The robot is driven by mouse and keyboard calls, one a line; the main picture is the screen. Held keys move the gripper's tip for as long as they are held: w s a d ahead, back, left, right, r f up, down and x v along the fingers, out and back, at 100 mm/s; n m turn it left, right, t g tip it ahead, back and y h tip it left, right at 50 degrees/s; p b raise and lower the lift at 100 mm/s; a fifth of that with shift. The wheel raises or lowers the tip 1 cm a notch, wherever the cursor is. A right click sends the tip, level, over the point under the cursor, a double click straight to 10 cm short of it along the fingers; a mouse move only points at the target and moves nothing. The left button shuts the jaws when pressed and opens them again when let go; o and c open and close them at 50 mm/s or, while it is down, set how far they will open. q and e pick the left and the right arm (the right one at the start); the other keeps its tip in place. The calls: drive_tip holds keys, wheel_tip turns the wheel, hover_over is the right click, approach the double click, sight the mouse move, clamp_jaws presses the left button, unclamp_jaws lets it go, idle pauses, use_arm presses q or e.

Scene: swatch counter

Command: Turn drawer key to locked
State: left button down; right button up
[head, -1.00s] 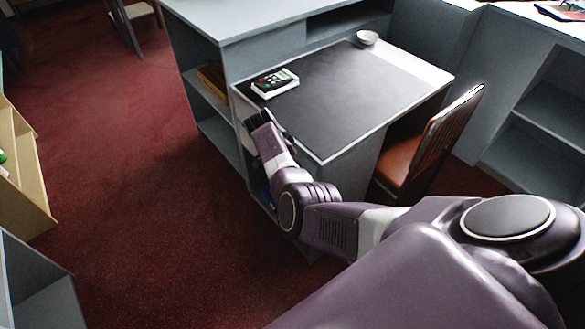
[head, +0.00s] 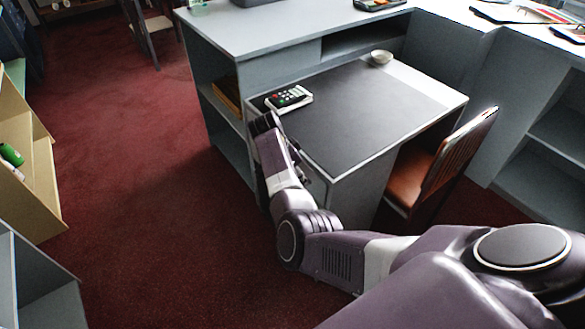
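The desk (head: 372,107) has a dark top with a pale border. Its left front side is where a drawer could be, but my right arm covers much of it. No drawer key or lock can be made out. My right gripper (head: 266,124) is at the desk's left front edge, just below the remote-like device on the top. Its fingertips are small and dark against the desk side, so I cannot tell whether they are open, shut or touching anything. My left gripper is not in view.
A black device with coloured buttons on a white base (head: 289,98) and a small bowl (head: 381,57) are on the desk. A brown chair (head: 440,165) stands at its right. Grey shelves (head: 545,150) are further right. Red carpet (head: 150,190) lies open at left.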

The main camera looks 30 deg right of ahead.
drive_tip(key=v, duration=0.6)
drive_tip(key=shift+r, duration=0.2)
drive_tip(key=shift+a+f, duration=0.1)
drive_tip(key=s+a+f+n+t, duration=0.15)
drive_tip(key=s+f+n, duration=0.3)
drive_tip(key=f, duration=0.55)
drive_tip(key=s+a+f+n+y, duration=0.1)
drive_tip(key=s+a+f+n, duration=0.3)
drive_tip(key=f, duration=0.7)
drive_tip(key=s+f+n, duration=0.3)
drive_tip(key=s+f, duration=0.3)
drive_tip(key=f, duration=0.4)
drive_tip(key=s+a+f+n+y, duration=0.1)
drive_tip(key=s+f, duration=0.4)
drive_tip(key=s, duration=0.7)
drive_tip(key=s+a+f+n+y, duration=0.1)
drive_tip(key=s+f+n, duration=0.3)
drive_tip(key=s, duration=0.9)
drive_tip(key=s+a+f+n+y, duration=0.1)
drive_tip(key=s+a+f+n, duration=0.2)
drive_tip(key=s, duration=0.9)
wheel_tip(320, 180, down, 3)
drive_tip(key=shift+s+f+g, duration=0.25)
drive_tip(key=shift+s+g, duration=0.1)
drive_tip(key=shift+a, duration=0.15)
